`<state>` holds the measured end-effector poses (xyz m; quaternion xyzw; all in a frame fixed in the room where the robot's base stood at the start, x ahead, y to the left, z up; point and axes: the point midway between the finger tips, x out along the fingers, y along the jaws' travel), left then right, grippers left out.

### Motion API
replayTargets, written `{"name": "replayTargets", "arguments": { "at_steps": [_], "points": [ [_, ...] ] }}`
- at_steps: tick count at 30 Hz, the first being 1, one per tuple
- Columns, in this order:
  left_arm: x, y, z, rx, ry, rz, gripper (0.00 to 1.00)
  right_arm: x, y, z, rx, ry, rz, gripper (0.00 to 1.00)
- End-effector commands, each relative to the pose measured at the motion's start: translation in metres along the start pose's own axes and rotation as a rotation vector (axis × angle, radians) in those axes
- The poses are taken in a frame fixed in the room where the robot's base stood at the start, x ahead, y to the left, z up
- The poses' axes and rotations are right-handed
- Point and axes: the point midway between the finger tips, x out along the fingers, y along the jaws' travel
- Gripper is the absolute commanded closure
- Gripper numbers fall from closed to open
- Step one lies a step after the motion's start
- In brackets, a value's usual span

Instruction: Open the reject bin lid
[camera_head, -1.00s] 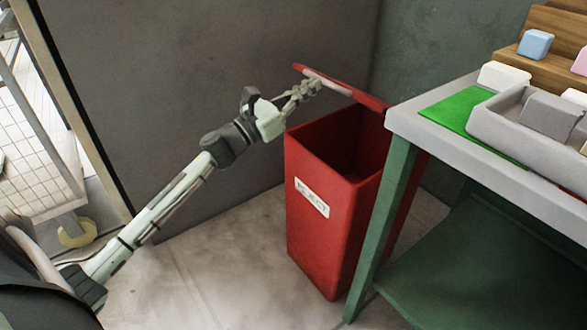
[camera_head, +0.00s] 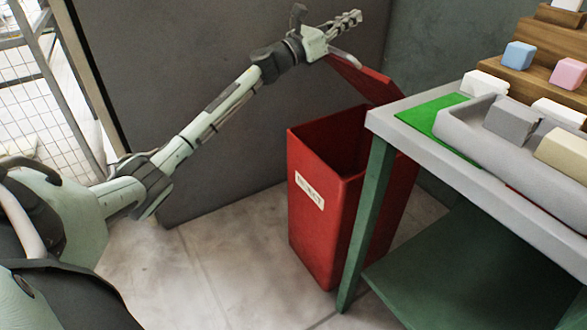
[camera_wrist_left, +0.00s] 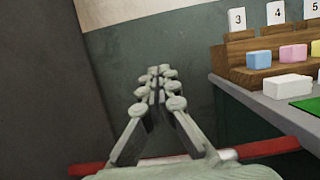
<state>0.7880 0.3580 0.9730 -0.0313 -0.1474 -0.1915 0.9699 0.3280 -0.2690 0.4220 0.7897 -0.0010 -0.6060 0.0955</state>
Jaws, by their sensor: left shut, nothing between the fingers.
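The red reject bin (camera_head: 322,222) stands on the floor beside the table, with a white label on its front. Its dark inside shows. Its red lid (camera_head: 372,82) is tilted up at the back, with a pale handle strip along its raised edge. My left gripper (camera_head: 354,18) is above the lid's raised edge, its fingers together and empty. In the left wrist view my left gripper (camera_wrist_left: 157,72) points at the wall, and the lid's edge (camera_wrist_left: 262,148) crosses below and behind the fingers. I cannot tell whether the wrist touches the lid. My right gripper is not in view.
A table with a grey top (camera_head: 385,122) and green legs stands close at the bin's right. It carries a green mat (camera_head: 432,118), a grey tray (camera_head: 470,133) with foam blocks, and a wooden stepped rack (camera_head: 545,80). A dark wall panel stands behind the bin.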

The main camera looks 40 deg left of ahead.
Motion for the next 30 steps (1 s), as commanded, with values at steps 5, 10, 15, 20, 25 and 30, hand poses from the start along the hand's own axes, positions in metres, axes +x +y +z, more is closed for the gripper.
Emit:
{"name": "replayTargets", "arguments": {
  "at_steps": [5,10,15,20,25,30],
  "points": [
    [0.028,0.003,0.010,-0.001,-0.001,0.001,1.00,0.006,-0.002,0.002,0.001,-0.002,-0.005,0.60],
    [0.027,0.002,0.009,-0.001,-0.001,0.000,1.00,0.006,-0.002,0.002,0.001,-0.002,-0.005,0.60],
    [0.027,0.002,0.010,-0.001,-0.001,0.000,1.00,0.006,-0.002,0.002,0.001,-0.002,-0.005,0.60],
    [0.026,0.002,0.010,0.000,-0.001,0.000,1.00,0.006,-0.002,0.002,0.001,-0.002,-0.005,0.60],
    [0.026,0.002,0.010,0.000,-0.001,0.000,1.00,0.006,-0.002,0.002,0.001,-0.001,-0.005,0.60],
    [0.026,0.002,0.010,0.000,-0.001,0.000,1.00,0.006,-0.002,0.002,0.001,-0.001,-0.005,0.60]
  ]
}}
